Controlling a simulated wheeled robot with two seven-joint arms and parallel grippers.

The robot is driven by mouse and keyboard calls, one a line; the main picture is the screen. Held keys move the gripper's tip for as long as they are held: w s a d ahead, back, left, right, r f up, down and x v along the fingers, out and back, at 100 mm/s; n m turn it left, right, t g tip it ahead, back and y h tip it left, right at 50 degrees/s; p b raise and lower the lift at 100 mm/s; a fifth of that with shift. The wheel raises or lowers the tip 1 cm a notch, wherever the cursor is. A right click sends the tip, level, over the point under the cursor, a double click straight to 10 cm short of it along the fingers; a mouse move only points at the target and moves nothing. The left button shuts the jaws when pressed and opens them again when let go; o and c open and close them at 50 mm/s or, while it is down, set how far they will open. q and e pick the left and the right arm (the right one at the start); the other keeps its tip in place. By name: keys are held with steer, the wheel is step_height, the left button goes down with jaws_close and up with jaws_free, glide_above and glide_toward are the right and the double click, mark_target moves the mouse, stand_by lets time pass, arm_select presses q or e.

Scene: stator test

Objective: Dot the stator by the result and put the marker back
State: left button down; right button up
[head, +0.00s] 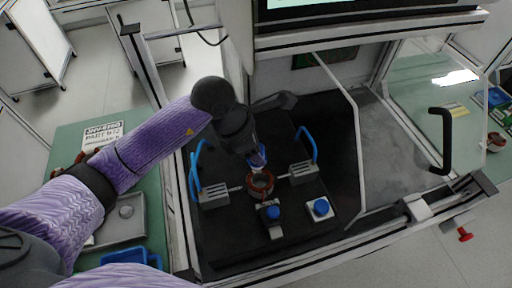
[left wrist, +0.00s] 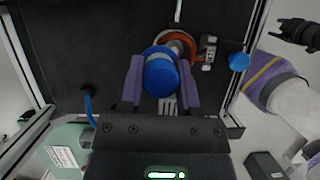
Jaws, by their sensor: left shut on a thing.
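My left gripper (head: 255,156) is shut on a blue marker (head: 258,161) and holds it just above the stator (head: 261,185), a copper-coloured ring. In the left wrist view the marker (left wrist: 160,76) sits between the two fingers of my left gripper (left wrist: 160,90), and the stator (left wrist: 180,40) shows partly behind it. I cannot tell whether the tip touches the stator. The stator sits between two grey clamp blocks with blue handles (head: 195,170) on the black bench. A dark claw-like end, seemingly my right gripper (left wrist: 298,33), shows at the right edge of the left wrist view.
A green side table (head: 70,140) at left bears a grey tray (head: 137,226), a printed sign (head: 103,131) and a blue bin (head: 125,256). A clear door with a black handle (head: 440,140) stands open at right. A screen (head: 300,3) is mostly cut off.

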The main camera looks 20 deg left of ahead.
arm_select(q)
steer(key=shift+f, duration=0.2)
step_height(320, 180, up, 6)
steer(key=p, duration=0.4)
steer(key=shift+r, duration=0.1)
stand_by(0.8)
